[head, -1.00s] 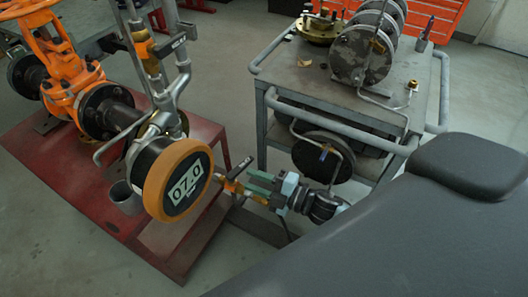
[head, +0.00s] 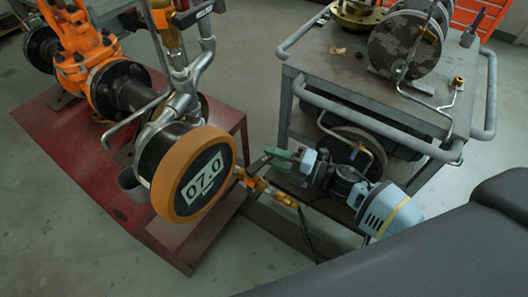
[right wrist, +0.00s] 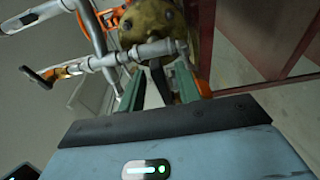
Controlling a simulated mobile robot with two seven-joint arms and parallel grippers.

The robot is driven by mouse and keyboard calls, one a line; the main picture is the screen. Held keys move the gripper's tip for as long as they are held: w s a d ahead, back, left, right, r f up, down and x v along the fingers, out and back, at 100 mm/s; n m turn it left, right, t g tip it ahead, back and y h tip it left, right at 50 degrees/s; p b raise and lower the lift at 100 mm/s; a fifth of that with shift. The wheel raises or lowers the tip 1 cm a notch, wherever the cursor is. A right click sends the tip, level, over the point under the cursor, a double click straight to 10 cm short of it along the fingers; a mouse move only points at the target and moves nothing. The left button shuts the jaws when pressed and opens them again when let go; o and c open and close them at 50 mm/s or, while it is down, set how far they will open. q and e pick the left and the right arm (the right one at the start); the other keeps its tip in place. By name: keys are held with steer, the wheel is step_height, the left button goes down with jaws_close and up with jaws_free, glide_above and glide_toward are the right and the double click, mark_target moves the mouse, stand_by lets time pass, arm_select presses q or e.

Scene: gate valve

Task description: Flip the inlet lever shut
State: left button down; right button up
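A small brass valve (head: 256,184) sits on the line right of the round gauge, with a short dark lever (head: 258,164) beside it. A second brass valve (head: 164,18), higher on the pipework, has a labelled black lever (head: 193,14). I cannot read which is the inlet lever. My right gripper (head: 276,157), with green fingers, is at the tip of the lower dark lever; I cannot tell if they touch. My left gripper is out of view.
The orange-rimmed gauge (head: 221,150) is close left of my right gripper. The orange gate valve (head: 88,48) and pipework stand on a red base (head: 62,150). A grey cart (head: 330,62) with metal discs is behind and right of the gripper.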

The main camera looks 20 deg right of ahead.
steer(key=x, duration=0.3)
steer(key=shift+w, duration=0.1)
jaws_close()
stand_by(0.4)
